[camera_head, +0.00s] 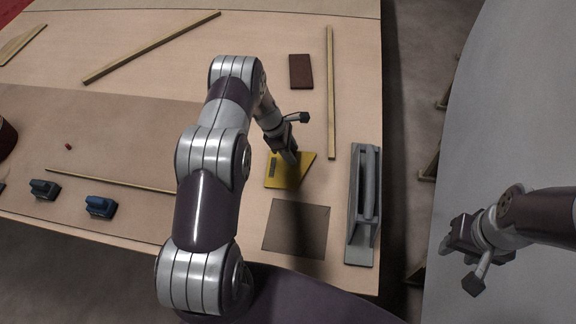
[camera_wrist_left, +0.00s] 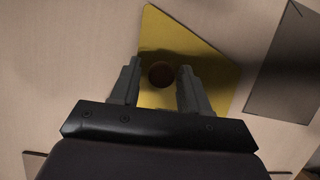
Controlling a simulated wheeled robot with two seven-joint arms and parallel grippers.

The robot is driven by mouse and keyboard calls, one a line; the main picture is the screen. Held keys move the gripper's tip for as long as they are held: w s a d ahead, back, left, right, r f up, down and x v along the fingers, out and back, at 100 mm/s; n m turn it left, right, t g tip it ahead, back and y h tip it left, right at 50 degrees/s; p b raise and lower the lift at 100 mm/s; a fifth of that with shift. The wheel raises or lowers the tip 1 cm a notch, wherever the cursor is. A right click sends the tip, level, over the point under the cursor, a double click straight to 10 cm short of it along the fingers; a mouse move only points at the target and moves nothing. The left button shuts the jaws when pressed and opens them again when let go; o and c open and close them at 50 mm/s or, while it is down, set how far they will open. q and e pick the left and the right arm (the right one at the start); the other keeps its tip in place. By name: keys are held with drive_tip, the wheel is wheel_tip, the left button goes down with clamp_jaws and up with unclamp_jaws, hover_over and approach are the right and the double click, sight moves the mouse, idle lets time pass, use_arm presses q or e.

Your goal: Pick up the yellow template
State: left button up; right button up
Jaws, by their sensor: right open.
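The yellow template (camera_head: 303,166) lies flat on the wooden table, right of my left arm; its right end is pointed. It also shows in the left wrist view (camera_wrist_left: 205,80), shiny, with a dark round spot near its middle that could be a knob or a hole. My left gripper (camera_head: 291,160) is over the template and points down at it. In the wrist view its fingers (camera_wrist_left: 159,68) stand apart, one on each side of the round spot. I cannot tell whether they touch the template. My right gripper (camera_head: 456,240) is open, off the table to the right.
A dark flat square (camera_head: 296,229) lies nearer than the template. A tall grey tool (camera_head: 364,205) stands to the right by the table edge. A long wooden strip (camera_head: 331,95) and a brown block (camera_head: 301,71) lie beyond. Two blue-grey tools (camera_head: 101,207) (camera_head: 45,189) lie at left.

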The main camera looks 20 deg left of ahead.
use_arm(q)
clamp_jaws()
drive_tip(key=shift+s+r, duration=0.1)
